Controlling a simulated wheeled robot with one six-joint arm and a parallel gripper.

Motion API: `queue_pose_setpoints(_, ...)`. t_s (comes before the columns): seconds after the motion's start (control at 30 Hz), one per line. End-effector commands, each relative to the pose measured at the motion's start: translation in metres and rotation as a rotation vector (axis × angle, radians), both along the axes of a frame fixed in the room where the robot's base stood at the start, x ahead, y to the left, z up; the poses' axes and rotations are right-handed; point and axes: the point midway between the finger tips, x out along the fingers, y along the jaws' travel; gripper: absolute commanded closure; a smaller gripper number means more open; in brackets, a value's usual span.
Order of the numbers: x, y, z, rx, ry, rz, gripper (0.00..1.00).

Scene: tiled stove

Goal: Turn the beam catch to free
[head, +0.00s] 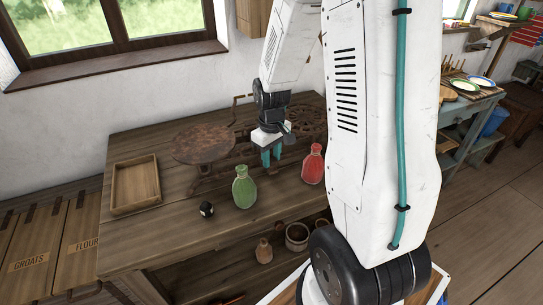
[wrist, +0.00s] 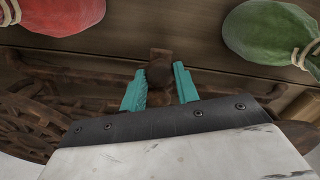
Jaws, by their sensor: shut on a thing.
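A rusty scale stands on the wooden table, with a round flat pan (head: 205,144) on the left and ornate ironwork (head: 308,121) on the right. My gripper (head: 271,156) reaches down at the front of the scale, between a green bottle and a red bottle. In the wrist view my gripper's teal fingers (wrist: 160,90) are shut on a small rusty brown knob, which I take to be the beam catch (wrist: 160,72). The fingers hide part of it, and I cannot tell which way it is turned. In the head view the catch is hidden behind my gripper.
The green bottle (head: 244,187) and the red bottle (head: 312,164) stand close to my gripper. A small black object (head: 206,209) and an empty wooden tray (head: 114,188) are at the left. The table (head: 165,235) is bare along its front left.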

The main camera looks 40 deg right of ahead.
Motion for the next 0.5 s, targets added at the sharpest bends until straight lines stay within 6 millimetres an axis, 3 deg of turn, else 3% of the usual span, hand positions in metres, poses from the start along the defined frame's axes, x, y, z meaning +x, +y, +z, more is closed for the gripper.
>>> queue_pose_setpoints(0.5, 0.0003, 0.0000, 0.0005, 0.000, -0.001, -0.387, 0.92)
